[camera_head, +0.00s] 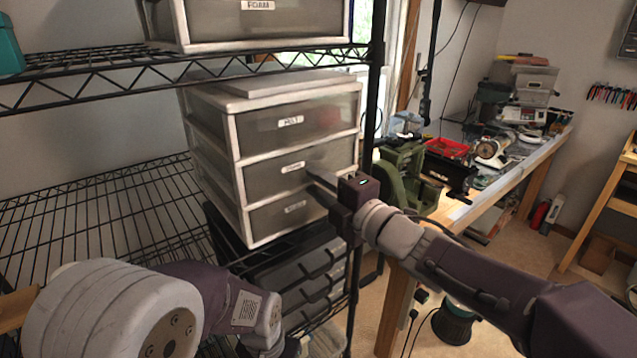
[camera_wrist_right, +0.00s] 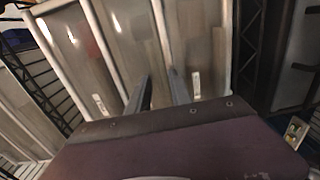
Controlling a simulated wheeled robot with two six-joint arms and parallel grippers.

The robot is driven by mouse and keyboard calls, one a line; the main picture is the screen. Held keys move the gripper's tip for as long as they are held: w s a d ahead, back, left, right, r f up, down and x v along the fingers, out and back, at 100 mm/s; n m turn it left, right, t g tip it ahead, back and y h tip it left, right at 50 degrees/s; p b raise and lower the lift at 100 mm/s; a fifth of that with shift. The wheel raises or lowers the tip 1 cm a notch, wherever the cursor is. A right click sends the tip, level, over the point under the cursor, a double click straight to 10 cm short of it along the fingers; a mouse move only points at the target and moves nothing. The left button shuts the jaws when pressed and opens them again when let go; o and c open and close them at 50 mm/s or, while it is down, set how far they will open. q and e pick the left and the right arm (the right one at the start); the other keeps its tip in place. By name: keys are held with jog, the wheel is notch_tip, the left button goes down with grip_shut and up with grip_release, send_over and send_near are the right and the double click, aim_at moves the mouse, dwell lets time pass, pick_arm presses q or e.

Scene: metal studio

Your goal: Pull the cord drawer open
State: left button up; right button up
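A white-framed unit with smoky translucent drawer fronts stands on the wire rack. Its top drawer (camera_head: 325,115), middle drawer (camera_head: 268,177) and bottom drawer (camera_head: 275,219) all look shut. The small labels are too blurred to tell surely which drawer is the cord one. My right gripper (camera_head: 314,184) is in front of the unit's right half, near the middle and bottom drawers. In the right wrist view, its two fingers (camera_wrist_right: 160,85) are apart with nothing between them. I cannot tell whether they touch the front. My left arm is at lower left; its gripper does not show.
Another drawer unit (camera_head: 262,20) labelled FOAM sits on the shelf above. A black rack post (camera_head: 372,90) stands close beside my right gripper. Dark drawers (camera_head: 300,275) are below the unit. A cluttered workbench (camera_head: 500,175) is at right. The wire shelf (camera_head: 90,225) at left is empty.

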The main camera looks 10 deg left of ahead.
jog(key=shift+s, duration=0.1)
grip_shut()
jog(key=shift+r, duration=0.1)
dwell(1.2)
